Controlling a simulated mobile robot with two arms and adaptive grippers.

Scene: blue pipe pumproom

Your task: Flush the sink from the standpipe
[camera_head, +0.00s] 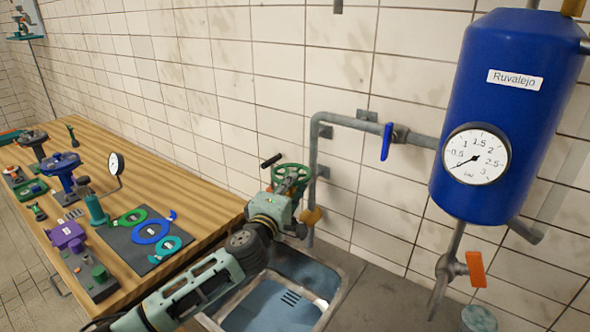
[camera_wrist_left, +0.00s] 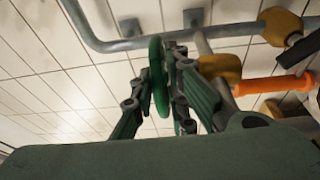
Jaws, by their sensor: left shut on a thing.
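The grey standpipe (camera_head: 313,165) rises beside the sink (camera_head: 337,297) and bends right toward the blue tank. A green handwheel (camera_head: 291,173) sits on its near side. My left gripper (camera_head: 284,193) is shut on this wheel; in the left wrist view the wheel (camera_wrist_left: 159,76) stands edge-on between the fingers (camera_wrist_left: 157,92). The gripper hides part of the wheel and the fitting behind it. A blue lever (camera_head: 387,142) hangs down across the upper pipe. The sink shows a bluish basin with a slotted drain; I cannot tell whether water runs. My right gripper is not in view.
The blue tank (camera_head: 515,90) carries a gauge (camera_head: 476,154) with its needle near the low end. An orange lever (camera_head: 476,269) is on the pipe below it. A wooden bench (camera_head: 190,205) at left holds valves and coloured rings on a dark mat. My left arm crosses the sink's left side.

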